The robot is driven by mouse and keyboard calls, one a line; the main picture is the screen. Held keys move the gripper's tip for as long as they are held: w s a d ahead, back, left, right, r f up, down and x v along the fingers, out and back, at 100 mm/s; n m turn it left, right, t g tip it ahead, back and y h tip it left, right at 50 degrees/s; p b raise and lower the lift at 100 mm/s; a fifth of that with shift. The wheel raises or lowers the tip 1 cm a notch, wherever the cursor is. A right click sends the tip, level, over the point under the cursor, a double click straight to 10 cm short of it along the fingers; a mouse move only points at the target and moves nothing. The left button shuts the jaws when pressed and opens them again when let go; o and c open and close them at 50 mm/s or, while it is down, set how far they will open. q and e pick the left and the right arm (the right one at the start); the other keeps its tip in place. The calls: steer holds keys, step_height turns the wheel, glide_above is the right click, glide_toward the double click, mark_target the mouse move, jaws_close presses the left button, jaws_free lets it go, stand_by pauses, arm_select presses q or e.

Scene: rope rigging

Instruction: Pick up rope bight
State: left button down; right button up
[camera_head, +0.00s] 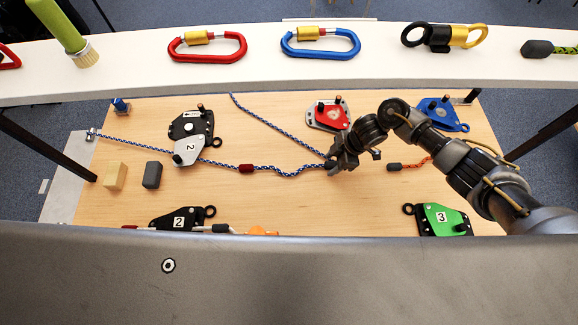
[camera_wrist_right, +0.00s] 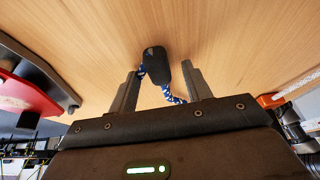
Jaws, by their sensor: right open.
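A blue-and-white rope (camera_head: 285,171) runs across the wooden board from the left, through a grey and black pulley numbered 2 (camera_head: 188,146) and past a red sleeve (camera_head: 246,168). A second blue-and-white stretch (camera_head: 270,123) comes down from the shelf side, and both meet near my right gripper (camera_head: 335,163). In the right wrist view, the open right gripper (camera_wrist_right: 161,73) has its fingers on either side of a black sleeve (camera_wrist_right: 155,62) and short bits of blue rope (camera_wrist_right: 170,94). Contact cannot be told. My left gripper is not in view.
A red pulley (camera_head: 328,114), a blue pulley (camera_head: 443,113) and a green pulley (camera_head: 445,219) stand around my arm. A white shelf (camera_head: 120,65) holds carabiners. Wood (camera_head: 115,176) and grey (camera_head: 152,174) blocks sit left.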

steer(key=c, duration=0.9)
